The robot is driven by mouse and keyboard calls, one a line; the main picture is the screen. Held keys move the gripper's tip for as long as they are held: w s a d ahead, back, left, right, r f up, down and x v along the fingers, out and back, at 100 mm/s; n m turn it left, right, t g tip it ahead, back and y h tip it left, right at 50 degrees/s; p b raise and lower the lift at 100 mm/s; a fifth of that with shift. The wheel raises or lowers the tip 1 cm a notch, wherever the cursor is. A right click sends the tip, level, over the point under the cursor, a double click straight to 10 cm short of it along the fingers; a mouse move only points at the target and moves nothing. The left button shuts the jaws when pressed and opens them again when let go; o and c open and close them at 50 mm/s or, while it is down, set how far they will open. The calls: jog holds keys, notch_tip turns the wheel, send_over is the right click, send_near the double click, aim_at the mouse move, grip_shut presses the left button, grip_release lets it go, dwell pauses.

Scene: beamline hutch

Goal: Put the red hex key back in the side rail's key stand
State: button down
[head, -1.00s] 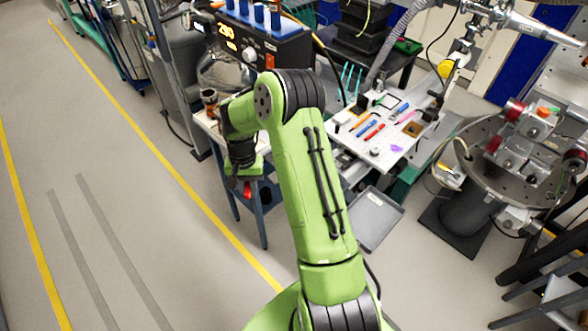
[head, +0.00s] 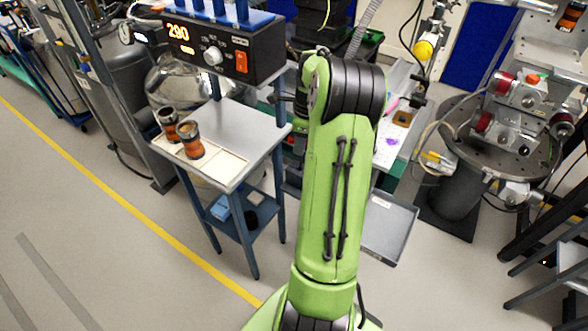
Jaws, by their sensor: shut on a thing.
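My gripper is not visible in the head view; my own green arm hides that area. I cannot make out the red hex key anywhere now. The side rail's key stand cannot be made out either. The white work board (head: 388,152) shows only as a strip to the right of my arm, with a purple patch and a small brown block on it. The rest of the board is behind my arm.
A blue-legged side table (head: 238,128) stands left of my arm, with two brown jars (head: 190,140) on its near left part. A lit controller (head: 215,45) stands behind. A grey tray (head: 388,230) and a round metal stage (head: 485,160) are right. The left floor is clear.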

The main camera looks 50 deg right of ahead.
notch_tip(320, 180, down, 6)
jog(key=b, duration=0.1)
jog(key=shift+w+f, duration=0.15)
jog(key=shift+f, duration=0.1)
